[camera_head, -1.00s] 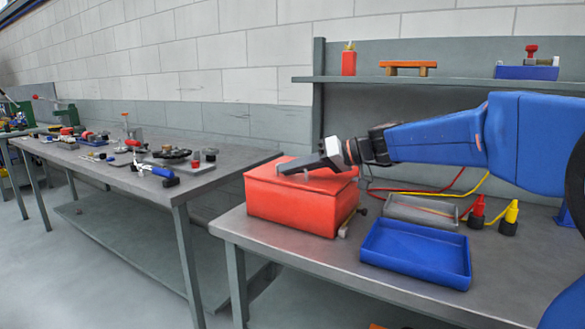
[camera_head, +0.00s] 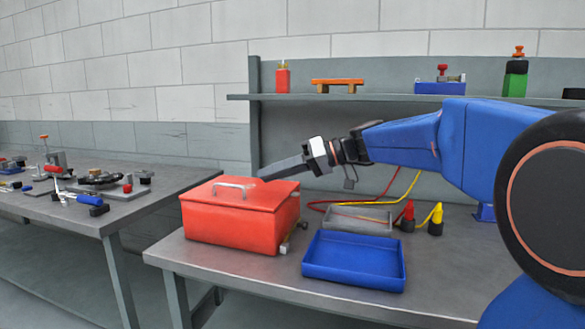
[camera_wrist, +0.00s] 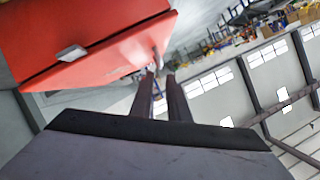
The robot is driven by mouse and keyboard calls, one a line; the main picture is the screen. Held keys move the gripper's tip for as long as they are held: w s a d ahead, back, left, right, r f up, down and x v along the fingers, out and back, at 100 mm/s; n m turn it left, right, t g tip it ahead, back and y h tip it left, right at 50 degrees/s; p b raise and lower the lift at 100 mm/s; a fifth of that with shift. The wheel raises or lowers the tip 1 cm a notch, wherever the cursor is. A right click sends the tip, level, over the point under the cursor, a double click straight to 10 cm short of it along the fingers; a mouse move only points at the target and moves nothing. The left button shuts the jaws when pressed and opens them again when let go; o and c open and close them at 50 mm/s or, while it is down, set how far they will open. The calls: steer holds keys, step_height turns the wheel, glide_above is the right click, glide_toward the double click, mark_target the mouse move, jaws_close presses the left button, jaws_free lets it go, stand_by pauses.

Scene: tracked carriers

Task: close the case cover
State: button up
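The red case (camera_head: 232,232) stands on the near workbench. Its red cover (camera_head: 225,203) lies down on the box, with a thin seam between them and no clear gap. A metal handle (camera_head: 234,188) is on the cover. My gripper (camera_head: 264,178) is just above the cover's back right part, right of the handle, and looks apart from it. In the wrist view the case (camera_wrist: 75,35) is at upper left, with a pale latch (camera_wrist: 72,53) at the seam. The fingers (camera_wrist: 160,77) there show a narrow empty gap, with the handle (camera_wrist: 157,50) beyond their tips.
A blue tray (camera_head: 355,281) sits right of the case, with a grey tray (camera_head: 358,229) behind it. A shelf (camera_head: 400,98) with small items runs behind. Bare bench (camera_head: 455,255) is free at right.

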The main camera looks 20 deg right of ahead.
steer(key=shift+v, duration=2.75)
